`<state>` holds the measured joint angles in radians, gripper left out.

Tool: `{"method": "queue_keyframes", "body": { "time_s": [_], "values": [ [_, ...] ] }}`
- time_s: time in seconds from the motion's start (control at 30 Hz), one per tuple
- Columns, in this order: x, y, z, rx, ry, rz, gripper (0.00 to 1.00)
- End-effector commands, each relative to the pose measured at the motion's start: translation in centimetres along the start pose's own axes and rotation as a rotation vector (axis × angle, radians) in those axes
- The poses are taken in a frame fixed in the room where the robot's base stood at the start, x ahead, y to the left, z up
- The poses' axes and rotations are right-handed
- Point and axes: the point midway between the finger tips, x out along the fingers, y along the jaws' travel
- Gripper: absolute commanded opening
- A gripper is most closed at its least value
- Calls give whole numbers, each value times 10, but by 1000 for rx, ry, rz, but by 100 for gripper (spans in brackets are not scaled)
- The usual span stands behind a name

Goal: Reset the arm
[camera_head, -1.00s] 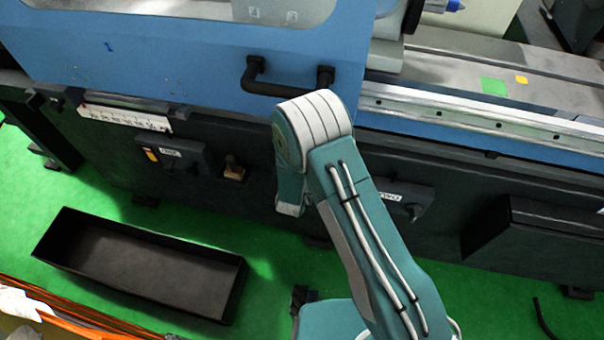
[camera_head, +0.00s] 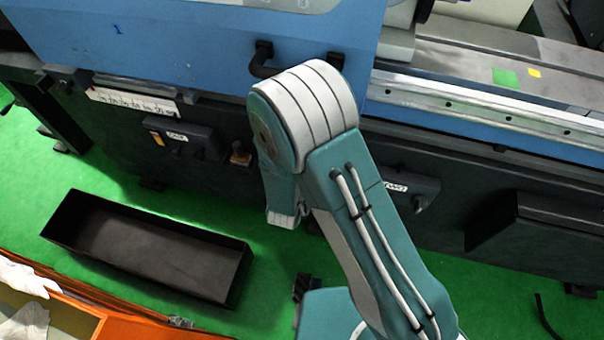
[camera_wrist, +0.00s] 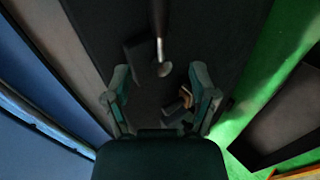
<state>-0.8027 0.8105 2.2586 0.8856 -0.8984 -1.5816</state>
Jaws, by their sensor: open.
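My gripper (camera_wrist: 160,88) is open in the wrist view, its two teal fingers spread apart with nothing held between them. The dark machine front lies beyond the fingers, with a rod-like lever (camera_wrist: 163,68) showing above the gap and a small brown-topped knob (camera_wrist: 184,97) near the right finger. In the head view my arm is bent at a grey and teal joint in front of the machine. A dark part beside the arm's lower end may be my gripper, but I cannot tell.
The blue grinder cover (camera_head: 190,50) and its black handle (camera_head: 261,62) stand behind my arm. The control box (camera_head: 184,137) and knob (camera_head: 240,154) are left of it. An empty black tray (camera_head: 150,245) lies on green floor (camera_head: 150,205). An orange box (camera_head: 130,328) is at lower left.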

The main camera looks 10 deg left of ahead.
Motion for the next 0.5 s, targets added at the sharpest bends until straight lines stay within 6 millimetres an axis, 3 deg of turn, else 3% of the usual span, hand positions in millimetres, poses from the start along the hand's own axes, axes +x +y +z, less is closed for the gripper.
{"method": "queue_keyframes", "body": {
  "time_s": [0.37, 0.5],
  "values": [
    [0, 1, 0, 3, 1, -1, 74],
    [-3, 21, -2, 89, 25, -27, 74]
  ]
}}
